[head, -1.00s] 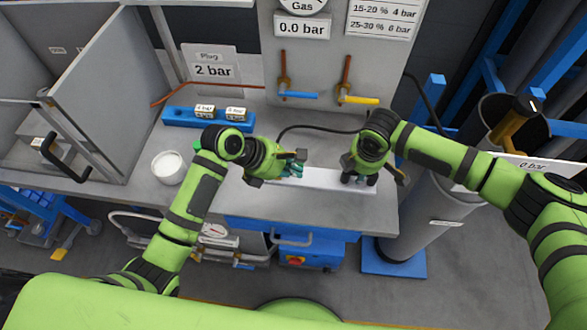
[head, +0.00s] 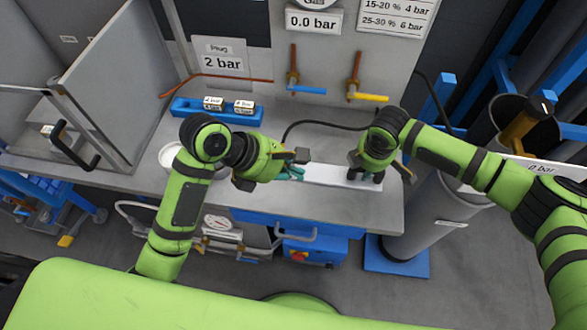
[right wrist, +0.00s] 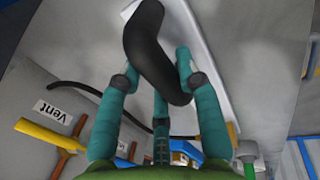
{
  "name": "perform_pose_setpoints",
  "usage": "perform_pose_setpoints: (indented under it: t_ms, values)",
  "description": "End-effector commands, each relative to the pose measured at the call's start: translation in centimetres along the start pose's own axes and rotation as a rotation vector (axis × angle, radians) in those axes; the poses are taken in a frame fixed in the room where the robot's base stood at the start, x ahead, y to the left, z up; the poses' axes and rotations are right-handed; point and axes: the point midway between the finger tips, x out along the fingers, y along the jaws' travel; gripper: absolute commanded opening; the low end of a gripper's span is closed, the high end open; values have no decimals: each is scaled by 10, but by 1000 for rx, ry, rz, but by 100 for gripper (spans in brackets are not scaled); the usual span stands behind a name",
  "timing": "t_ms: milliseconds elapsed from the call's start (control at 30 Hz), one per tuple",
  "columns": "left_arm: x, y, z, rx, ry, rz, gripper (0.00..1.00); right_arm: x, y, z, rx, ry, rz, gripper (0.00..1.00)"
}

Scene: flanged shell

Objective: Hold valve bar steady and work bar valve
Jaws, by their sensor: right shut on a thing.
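A long white bar (head: 333,176) lies along the front of the grey bench. My left gripper (head: 297,170), with teal fingers, is at the bar's left end. Its fingertips are partly hidden, so its opening and any contact are unclear. My right gripper (head: 366,174) points down at the bar's right end. In the right wrist view, its teal fingers (right wrist: 158,80) are closed around a thick, curved black piece (right wrist: 152,50) in front of the pale bar. On the upright panel are a valve with a blue handle (head: 308,89) and one with a yellow handle (head: 371,97).
A blue block (head: 190,110) with small labelled pieces stands behind my left arm. A white bowl (head: 168,157) is partly hidden by that arm. A black hose (head: 315,124) runs behind the bar. A grey cylinder (head: 433,215) stands right of the bench.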

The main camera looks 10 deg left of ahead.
Motion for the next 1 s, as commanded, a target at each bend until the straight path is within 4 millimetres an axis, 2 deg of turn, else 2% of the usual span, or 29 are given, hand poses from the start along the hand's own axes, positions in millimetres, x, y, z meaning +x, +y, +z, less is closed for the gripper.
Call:
perform_pose_setpoints:
  t_ms: [267, 300, 333, 367, 767, 867, 1000]
  values:
    - [0, 0, 0, -1, -1, 0, 0, 1, -1, 0, -1, -1, -1, 0]
    - [0, 0, 0, -1, -1, 0, 0, 1, -1, 0, -1, -1, -1, 43]
    - [0, 0, 0, -1, -1, 0, 0, 1, -1, 0, -1, -1, -1, 55]
    - [0, 0, 0, -1, -1, 0, 0, 1, -1, 0, -1, -1, -1, 62]
    - [0, 0, 0, 0, -1, 0, 0, -4, 0, 0, 0, 1, 0, 62]
    - [0, 0, 0, 0, -1, 0, 0, -16, 1, 0, 1, 2, 1, 62]
    - [0, 0, 0, 0, -1, 0, 0, -45, 2, 0, -1, 2, 4, 62]
